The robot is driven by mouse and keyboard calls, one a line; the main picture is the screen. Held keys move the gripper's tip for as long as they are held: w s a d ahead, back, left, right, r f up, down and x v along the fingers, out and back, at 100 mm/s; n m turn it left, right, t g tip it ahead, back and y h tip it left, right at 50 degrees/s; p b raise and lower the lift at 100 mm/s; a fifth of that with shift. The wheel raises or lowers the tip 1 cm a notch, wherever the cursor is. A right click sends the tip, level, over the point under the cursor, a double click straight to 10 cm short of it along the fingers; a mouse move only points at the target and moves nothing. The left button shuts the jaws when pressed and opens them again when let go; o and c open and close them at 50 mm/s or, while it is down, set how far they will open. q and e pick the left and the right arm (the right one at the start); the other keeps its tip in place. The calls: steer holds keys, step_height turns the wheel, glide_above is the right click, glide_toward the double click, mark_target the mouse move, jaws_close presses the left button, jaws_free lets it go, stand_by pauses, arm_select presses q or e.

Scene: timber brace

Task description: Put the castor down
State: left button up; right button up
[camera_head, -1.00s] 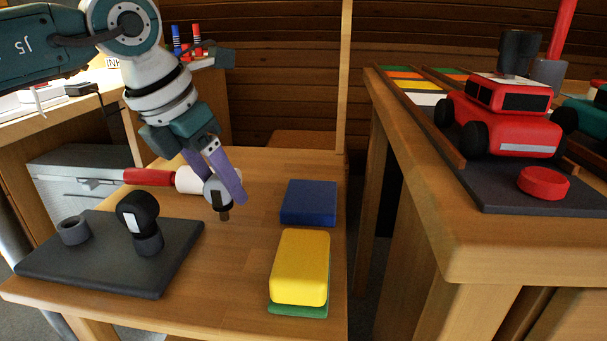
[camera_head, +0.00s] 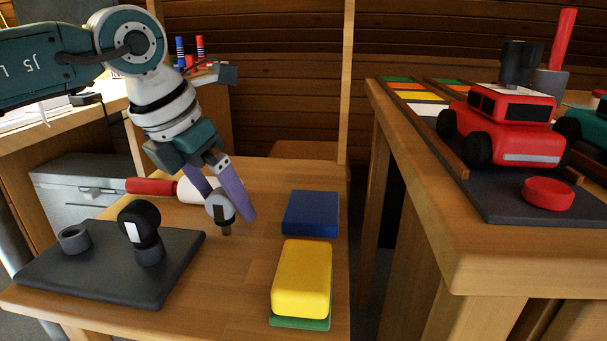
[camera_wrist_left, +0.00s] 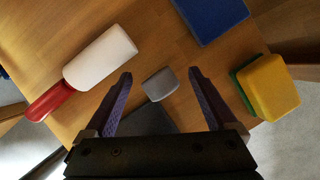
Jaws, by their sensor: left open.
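A small castor (camera_head: 221,209), with a round grey-white body, a dark band and a short brown stem pointing down, is at the middle of the wooden table (camera_head: 240,285). The stem end appears to meet the tabletop, but I cannot tell for sure. My left gripper (camera_head: 228,208) is open, with its purple fingers on either side of the castor. In the left wrist view a grey piece, apparently the castor (camera_wrist_left: 160,84), sits between the open fingers (camera_wrist_left: 160,78) with gaps at both sides. My right gripper is not in view.
A dark tray (camera_head: 105,275) holds a grey ring (camera_head: 74,239) and a black ball-shaped piece (camera_head: 139,222) on a grey socket. A red-handled white mallet (camera_head: 152,186) lies behind. A blue block (camera_head: 311,213) and a yellow block (camera_head: 302,280) on green stand right. A red truck (camera_head: 510,125) occupies the right bench.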

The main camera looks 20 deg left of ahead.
arm_select(q)
steer(key=p+v, duration=0.5)
steer(key=v, duration=0.7)
steer(key=s+d+r+m+h, duration=0.1)
steer(key=s+d+r+h, duration=0.15)
steer(key=d+h, duration=1)
steer(key=d+r+n+t+h, duration=0.1)
steer(key=d+r+n+t, duration=0.35)
steer(key=r+n, duration=0.2)
steer(key=d+r+n+t+h, duration=0.1)
steer(key=d+r+n+t, duration=0.35)
steer(key=r+t, duration=0.2)
steer(key=w+a+f+n+t+y, duration=0.1)
steer(key=a+f+n+y, duration=0.4)
steer(key=a+n+y, duration=0.45)
steer(key=a+f+n+t+y, duration=0.1)
steer(key=a+f+n+y, duration=0.5)
steer(key=n, duration=0.6)
steer(key=s+f+n+g+y, duration=0.2)
steer(key=s+f+n+g, duration=0.3)
steer(key=s+f+g, duration=0.5)
steer(key=s+d+f+g+h, duration=0.1)
steer(key=s+d+f+g, duration=0.1)
steer(key=s+f, duration=0.6)
steer(key=s+g, duration=0.1)
steer(key=s, duration=0.2)
steer(key=shift+n+g+h, duration=0.35)
steer(key=shift+g+h, duration=0.05)
